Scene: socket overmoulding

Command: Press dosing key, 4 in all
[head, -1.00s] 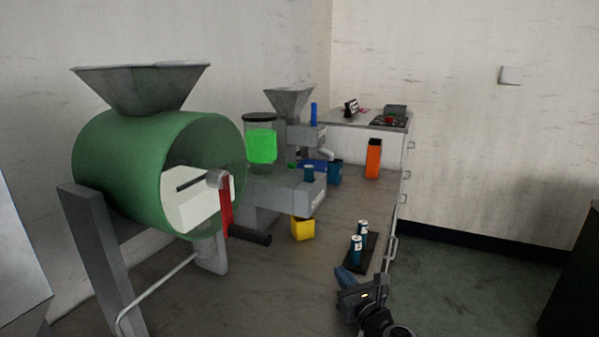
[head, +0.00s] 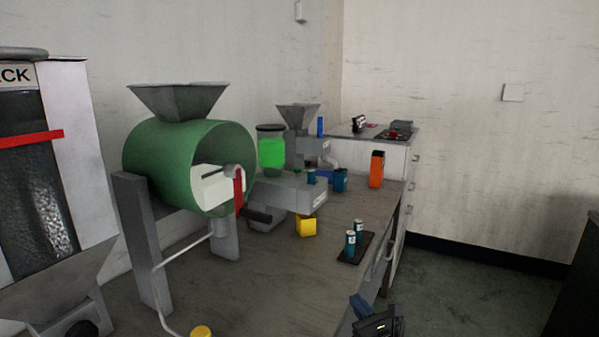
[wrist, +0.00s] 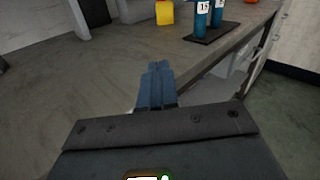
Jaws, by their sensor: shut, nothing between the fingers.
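I cannot tell which part is the dosing key. A grey machine (head: 308,195) with a hopper (head: 298,116) and a jar of bright green material (head: 271,152) stands on the far part of the bench. A small blue cylinder (head: 311,176) is at it. My gripper (head: 357,303) is at the bottom of the head view, near the bench's front edge, well apart from the machine. In the wrist view its blue fingers (wrist: 156,70) are together, with nothing between them.
Two blue numbered cans (head: 350,244) stand on a dark tray (head: 349,261) near the edge of the bench (head: 280,285).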

